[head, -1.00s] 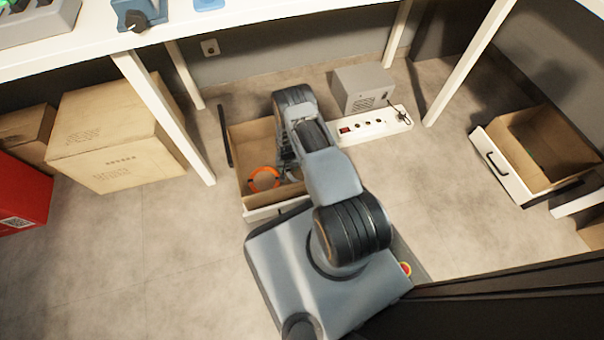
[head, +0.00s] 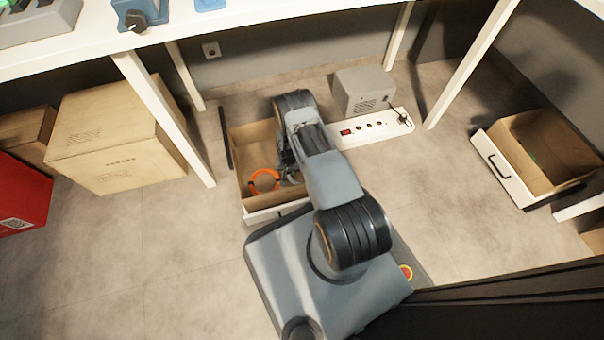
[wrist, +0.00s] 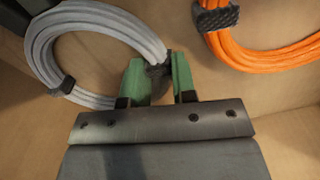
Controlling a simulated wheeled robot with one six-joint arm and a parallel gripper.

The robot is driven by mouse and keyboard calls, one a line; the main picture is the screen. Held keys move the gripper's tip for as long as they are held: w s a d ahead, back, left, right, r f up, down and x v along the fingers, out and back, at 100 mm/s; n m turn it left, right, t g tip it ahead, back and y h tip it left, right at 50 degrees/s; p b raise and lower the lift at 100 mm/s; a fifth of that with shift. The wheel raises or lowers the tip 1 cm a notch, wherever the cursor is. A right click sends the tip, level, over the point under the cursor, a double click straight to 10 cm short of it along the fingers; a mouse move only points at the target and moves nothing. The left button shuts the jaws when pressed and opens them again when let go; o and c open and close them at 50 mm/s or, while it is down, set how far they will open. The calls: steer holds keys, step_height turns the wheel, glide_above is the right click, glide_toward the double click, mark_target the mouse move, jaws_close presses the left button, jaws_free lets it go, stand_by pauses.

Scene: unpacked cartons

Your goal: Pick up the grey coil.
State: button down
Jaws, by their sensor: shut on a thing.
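The grey coil (wrist: 98,18) is a ring of pale grey cable with dark ties, inside a brown-lined drawer. It fills the upper left of the wrist view. My gripper (wrist: 161,80) has green fingers on either side of the coil's right side, at a dark tie, and is shut on it. Whether the coil is clear of the drawer floor cannot be told. In the head view my arm hides most of the coil and the gripper.
An orange coil (head: 265,181) lies in the same drawer (head: 240,150); it also shows at the upper right of the wrist view (wrist: 265,50). A white power strip (head: 375,129) and a grey box (head: 363,90) stand to the right. Table legs (head: 165,118) rise nearby.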

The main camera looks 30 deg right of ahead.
step_height(320, 180, up, 18)
steer(key=p, duration=0.8)
